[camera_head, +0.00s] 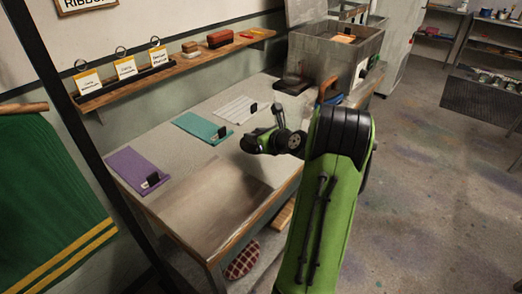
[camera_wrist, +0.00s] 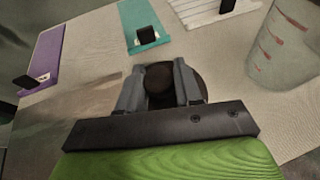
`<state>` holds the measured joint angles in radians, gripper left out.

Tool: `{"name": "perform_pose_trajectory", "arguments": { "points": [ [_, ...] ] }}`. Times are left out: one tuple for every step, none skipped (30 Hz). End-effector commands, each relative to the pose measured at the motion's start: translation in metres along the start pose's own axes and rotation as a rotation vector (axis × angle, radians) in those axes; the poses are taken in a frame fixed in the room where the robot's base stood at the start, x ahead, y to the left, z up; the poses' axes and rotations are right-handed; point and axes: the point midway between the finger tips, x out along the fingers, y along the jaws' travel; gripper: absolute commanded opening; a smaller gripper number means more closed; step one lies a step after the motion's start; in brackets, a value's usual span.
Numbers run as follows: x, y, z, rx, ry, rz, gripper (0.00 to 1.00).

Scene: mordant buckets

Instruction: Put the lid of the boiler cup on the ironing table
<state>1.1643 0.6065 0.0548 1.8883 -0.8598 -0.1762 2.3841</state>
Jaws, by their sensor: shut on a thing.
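My gripper (camera_wrist: 160,76) is shut on the dark round knob (camera_wrist: 158,82) of a dark disc-shaped lid (camera_wrist: 203,86) in the wrist view. The fingers hide part of the lid, and I cannot tell whether it touches the surface below. In the head view my gripper (camera_head: 249,146) is over the pale ironing table (camera_head: 205,160), to the right of the teal cloth. A see-through cup (camera_wrist: 285,45) with red marks stands on the table at the upper right of the wrist view.
Purple (camera_head: 136,172), teal (camera_head: 200,128) and white (camera_head: 234,109) folded cloths lie along the table, each with a small black tag. A grey metal basin (camera_head: 335,50) stands at the far end. A wall shelf (camera_head: 180,72) runs behind. The table's near left part is bare.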

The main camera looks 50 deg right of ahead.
Motion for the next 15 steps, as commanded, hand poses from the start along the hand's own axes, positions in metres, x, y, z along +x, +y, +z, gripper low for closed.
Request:
{"name": "perform_pose_trajectory", "arguments": {
  "points": [
    [0.006,0.000,-0.014,0.001,0.001,0.001,0.05],
    [0.008,0.001,-0.018,0.002,0.000,0.000,0.05],
    [0.010,0.001,-0.024,0.002,0.001,0.001,0.05],
    [0.012,0.001,-0.029,0.001,0.001,0.001,0.05],
    [0.015,0.001,-0.035,0.002,0.001,0.001,0.05],
    [0.018,0.001,-0.044,0.003,0.001,0.001,0.05],
    [0.021,0.001,-0.050,0.002,0.000,0.001,0.05],
    [0.023,0.001,-0.054,0.002,0.000,0.001,0.05],
    [0.024,0.001,-0.058,0.001,0.000,0.001,0.05],
    [0.025,0.001,-0.059,0.000,-0.001,0.000,0.05],
    [0.024,0.001,-0.058,-0.001,-0.001,0.000,0.05],
    [0.024,0.001,-0.057,-0.001,-0.001,-0.001,0.05],
    [0.024,0.001,-0.056,-0.001,-0.001,0.000,0.05],
    [0.023,0.001,-0.056,-0.001,-0.001,0.000,0.05],
    [0.023,0.001,-0.056,-0.001,-0.001,0.000,0.05]
  ]
}}
